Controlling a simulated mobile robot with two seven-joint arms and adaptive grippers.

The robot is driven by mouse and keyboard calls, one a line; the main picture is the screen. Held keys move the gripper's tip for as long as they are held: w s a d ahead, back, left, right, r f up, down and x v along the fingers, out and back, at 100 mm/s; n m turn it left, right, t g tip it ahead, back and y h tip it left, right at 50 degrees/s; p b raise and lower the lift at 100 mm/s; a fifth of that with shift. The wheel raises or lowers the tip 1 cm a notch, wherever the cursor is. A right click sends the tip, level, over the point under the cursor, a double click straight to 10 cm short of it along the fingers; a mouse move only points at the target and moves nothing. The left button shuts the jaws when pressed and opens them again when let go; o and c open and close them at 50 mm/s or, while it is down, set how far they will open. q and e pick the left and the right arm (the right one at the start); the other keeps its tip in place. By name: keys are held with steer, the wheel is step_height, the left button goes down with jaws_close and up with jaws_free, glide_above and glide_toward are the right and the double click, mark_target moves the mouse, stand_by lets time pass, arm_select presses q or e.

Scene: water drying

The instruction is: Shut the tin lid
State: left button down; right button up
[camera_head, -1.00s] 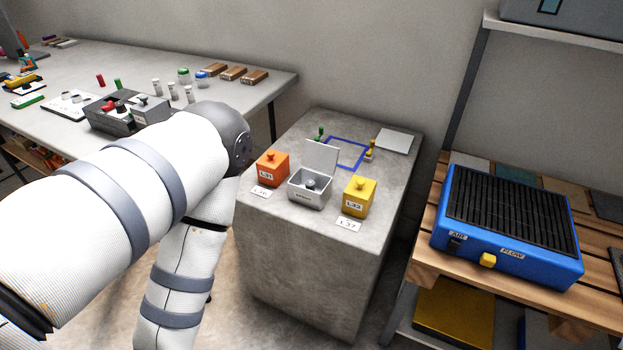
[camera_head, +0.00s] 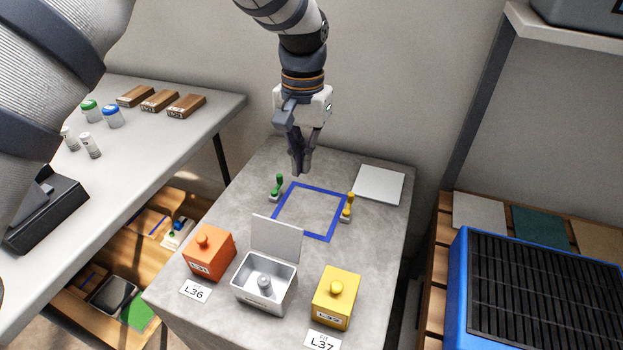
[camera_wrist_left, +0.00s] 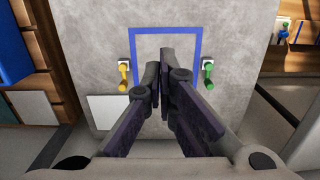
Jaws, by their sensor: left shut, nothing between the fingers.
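The open silver tin (camera_head: 264,283) stands on the grey concrete block, between an orange box and a yellow box. Its lid (camera_head: 277,239) stands up at the back edge of the tin. A small grey knobbed object (camera_head: 264,282) sits inside it. My left gripper (camera_head: 300,172) hangs fingers down above the block, behind the tin and its lid, near the far edge of the blue square outline. Its fingers are together and hold nothing; they also show in the left wrist view (camera_wrist_left: 162,55). The tin is not visible in the left wrist view. My right gripper is not in view.
The orange box (camera_head: 209,254) and yellow box (camera_head: 336,298) flank the tin closely. A green stamp-like piece (camera_head: 277,187) and a yellow one (camera_head: 347,208) stand beside the blue outline (camera_head: 328,238). A white plate (camera_head: 380,185) lies back right. A blue device (camera_head: 460,290) stands on the right shelf.

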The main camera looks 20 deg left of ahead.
mark_target(278, 236)
arm_select(q)
steer(key=s+f+p, duration=0.1)
steer(key=s+f, duration=0.4)
steer(key=f, duration=0.3)
steer(key=shift+s, duration=0.3)
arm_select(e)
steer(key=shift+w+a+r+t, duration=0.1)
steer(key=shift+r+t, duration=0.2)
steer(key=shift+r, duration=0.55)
